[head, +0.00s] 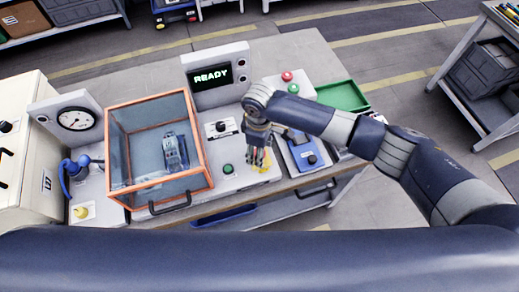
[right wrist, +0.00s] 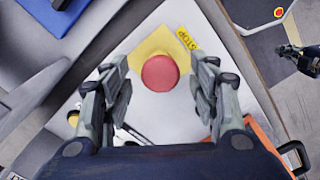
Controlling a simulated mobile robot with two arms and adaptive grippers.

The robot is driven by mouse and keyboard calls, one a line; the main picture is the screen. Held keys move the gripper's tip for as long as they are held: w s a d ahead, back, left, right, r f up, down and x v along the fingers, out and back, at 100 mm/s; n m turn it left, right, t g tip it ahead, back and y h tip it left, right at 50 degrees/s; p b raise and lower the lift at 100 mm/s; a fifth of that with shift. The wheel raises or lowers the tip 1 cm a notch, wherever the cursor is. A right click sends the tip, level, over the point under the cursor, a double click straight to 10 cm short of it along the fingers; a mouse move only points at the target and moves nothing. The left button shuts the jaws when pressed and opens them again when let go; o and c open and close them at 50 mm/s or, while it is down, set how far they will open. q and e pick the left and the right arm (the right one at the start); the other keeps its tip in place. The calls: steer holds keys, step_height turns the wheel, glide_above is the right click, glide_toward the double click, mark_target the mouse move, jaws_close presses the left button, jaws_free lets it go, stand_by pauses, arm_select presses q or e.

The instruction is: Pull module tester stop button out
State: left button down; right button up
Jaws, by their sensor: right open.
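The stop button is a round red knob (right wrist: 160,73) on a yellow square plate (right wrist: 150,46) with a yellow STOP label (right wrist: 187,38). In the head view my right gripper (head: 259,164) hangs over the yellow plate (head: 267,167), hiding the knob. In the right wrist view my right gripper (right wrist: 160,97) is open, one finger on each side of the knob, with a visible gap to it on both sides. A small dark gripper-like shape (right wrist: 291,54) at that view's right edge looks like my left gripper; its opening is unclear.
The orange-framed clear box (head: 198,150) stands left of the button, with a green button (head: 227,169) and black knob (head: 220,127) between. A blue device (head: 305,152) lies close on the right. A READY display (head: 212,76) and green tray (head: 343,96) are behind.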

steer(key=shift+r+p, duration=2.05)
steer(key=shift+r, duration=0.35)
